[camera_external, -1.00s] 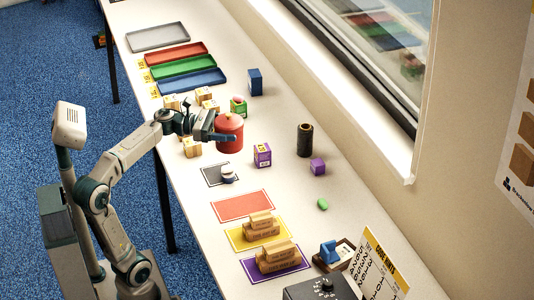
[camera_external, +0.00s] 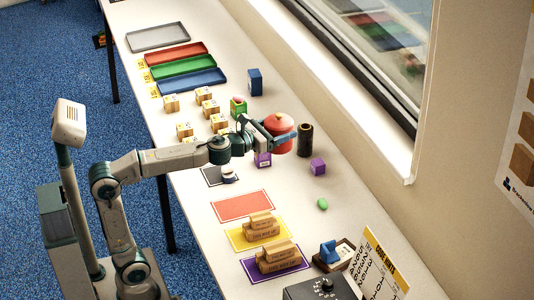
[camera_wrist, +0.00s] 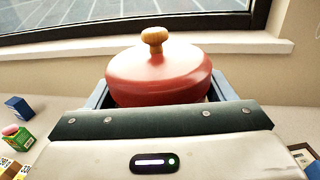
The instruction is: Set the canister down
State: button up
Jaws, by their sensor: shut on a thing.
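The canister is red with a domed lid and a wooden knob; it shows in the external view (camera_external: 279,127) and the wrist view (camera_wrist: 158,75). My gripper (camera_external: 284,138) is shut on it, with one finger on each side of its body. The canister is upright. It appears over the table's window side, close to the black cylinder and the purple box. Its lower part is hidden by my gripper, so I cannot tell whether its base touches the table.
The black cylinder (camera_external: 305,140) stands just right of the canister. A purple box (camera_external: 263,160) is partly hidden below it, and a purple cube (camera_external: 318,167) lies to the right. Several wooden blocks (camera_external: 207,107) are to the left. A red mat (camera_external: 243,206) is bare.

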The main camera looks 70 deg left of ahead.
jog(key=shift+s+d+n+g+y, duration=0.1)
jog(key=shift+d+n+g+y, duration=0.2)
jog(key=shift+d+n+y, duration=0.55)
notch_tip(320, 180, down, 11)
jog(key=s+d+n+g+y, duration=0.1)
jog(key=s+d+n+y, duration=0.1)
jog(key=d+y, duration=0.15)
jog(key=shift+w+a+f+b, duration=0.7)
jog(key=shift+w+a+f, duration=0.1)
jog(key=shift+a+f, duration=1.1)
jog(key=shift+w+a+f+b, duration=0.75)
jog(key=shift+w+a+f, duration=0.05)
jog(key=shift+a+f, duration=1.1)
jog(key=shift+w+a+f+b, duration=0.7)
jog(key=shift+w+a+f, duration=0.1)
jog(key=shift+a+f, duration=1.1)
jog(key=shift+f+b, duration=0.1)
jog(key=shift+b, duration=0.2)
jog(key=o, duration=1.1)
